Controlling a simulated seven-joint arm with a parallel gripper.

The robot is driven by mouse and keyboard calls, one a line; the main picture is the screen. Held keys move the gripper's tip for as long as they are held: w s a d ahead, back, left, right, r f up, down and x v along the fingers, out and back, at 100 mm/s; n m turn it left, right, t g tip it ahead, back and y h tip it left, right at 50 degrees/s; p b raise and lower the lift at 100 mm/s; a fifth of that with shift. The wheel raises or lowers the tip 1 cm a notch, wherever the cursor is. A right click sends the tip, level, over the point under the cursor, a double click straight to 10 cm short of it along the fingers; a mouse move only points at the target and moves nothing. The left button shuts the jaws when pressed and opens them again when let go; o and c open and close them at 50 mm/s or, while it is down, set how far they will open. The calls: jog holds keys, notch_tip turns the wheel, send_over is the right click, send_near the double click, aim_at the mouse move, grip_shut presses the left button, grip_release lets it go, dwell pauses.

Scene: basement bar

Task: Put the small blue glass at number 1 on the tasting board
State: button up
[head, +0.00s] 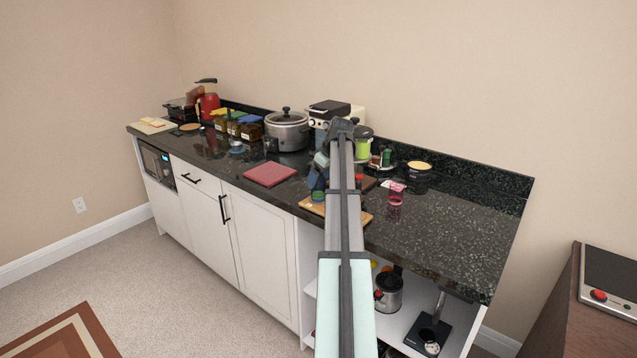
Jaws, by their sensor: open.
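The tasting board (309,207) is a light wooden board near the front edge of the dark counter. My arm crosses over it and hides its middle, and no numbers can be read. My gripper (316,184) is open just left of my forearm, low over the board's left part. Its fingertips are hard to make out, and I cannot tell whether they touch or surround anything.
A red-pink mat (270,174) lies left of the board. A red glass (395,194) and small tub (397,185) stand right of it. A grey cooker (287,130), a green-and-white item (363,146) and bottles stand behind. The counter's right end (455,225) is clear.

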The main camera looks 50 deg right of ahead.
jog(key=v, duration=0.9)
jog(key=shift+r, duration=0.2)
